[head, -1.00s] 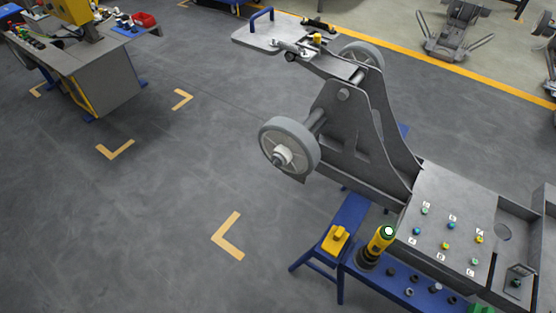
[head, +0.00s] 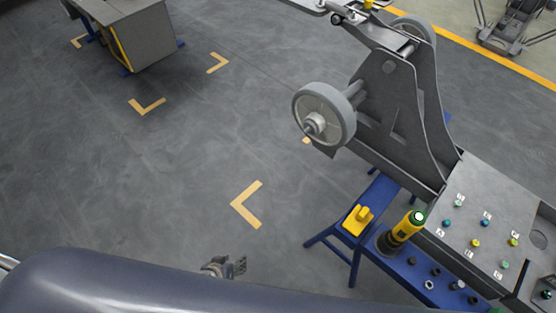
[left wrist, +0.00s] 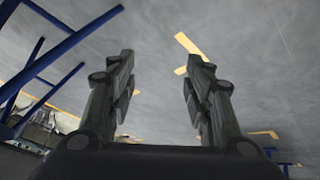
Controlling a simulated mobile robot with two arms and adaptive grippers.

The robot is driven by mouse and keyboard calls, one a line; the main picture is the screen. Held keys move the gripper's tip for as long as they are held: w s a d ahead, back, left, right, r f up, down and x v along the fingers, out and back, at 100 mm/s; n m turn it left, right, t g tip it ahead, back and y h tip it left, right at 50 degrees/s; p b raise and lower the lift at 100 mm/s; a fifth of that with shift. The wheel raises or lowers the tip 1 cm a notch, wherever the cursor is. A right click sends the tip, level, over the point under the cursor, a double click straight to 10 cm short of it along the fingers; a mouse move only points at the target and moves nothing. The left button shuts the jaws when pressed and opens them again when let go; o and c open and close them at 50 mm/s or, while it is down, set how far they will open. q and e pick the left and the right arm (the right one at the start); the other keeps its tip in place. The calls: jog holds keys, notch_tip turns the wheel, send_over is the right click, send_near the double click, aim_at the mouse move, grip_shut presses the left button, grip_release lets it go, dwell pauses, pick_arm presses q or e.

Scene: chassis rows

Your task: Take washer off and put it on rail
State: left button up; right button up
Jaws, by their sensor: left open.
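The near wheel (head: 325,114) stands on an axle at the side of the grey chassis (head: 395,110). At its hub (head: 314,124) a metallic end piece shows; I cannot tell a separate washer there. A blue rail (head: 388,262) runs along the chassis front and carries several small nuts or rings (head: 429,285). My left gripper (head: 240,266) is low in the head view, left of the rail and well apart from the wheel. In the left wrist view its fingers (left wrist: 160,62) are spread with nothing between them. My right gripper is not in view.
A yellow-black tool (head: 403,230) stands on the rail beside a yellow block (head: 357,220). Coloured buttons sit on the chassis plate (head: 470,215). A grey workbench (head: 140,35) is at upper left. The floor between is clear, with yellow corner marks (head: 247,205).

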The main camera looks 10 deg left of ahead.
pick_arm(q)
jog(key=w+d+r+n+t+h+b, duration=0.2)
jog(key=w+d+r+t, duration=0.1)
jog(key=w+r, duration=0.65)
jog(key=n+t+h+b, duration=0.2)
jog(key=t+h+b, duration=0.4)
send_near(307, 131)
jog(key=shift+f+p+x, duration=0.15)
jog(key=shift+p+x, duration=0.2)
jog(key=shift+x, duration=1.95)
jog(key=shift+f+p+x, duration=0.1)
jog(key=shift+p+x, duration=0.25)
jog(key=shift+x, duration=2)
jog(key=shift+a, duration=0.15)
jog(key=c, duration=0.8)
jog(key=shift+o, duration=0.4)
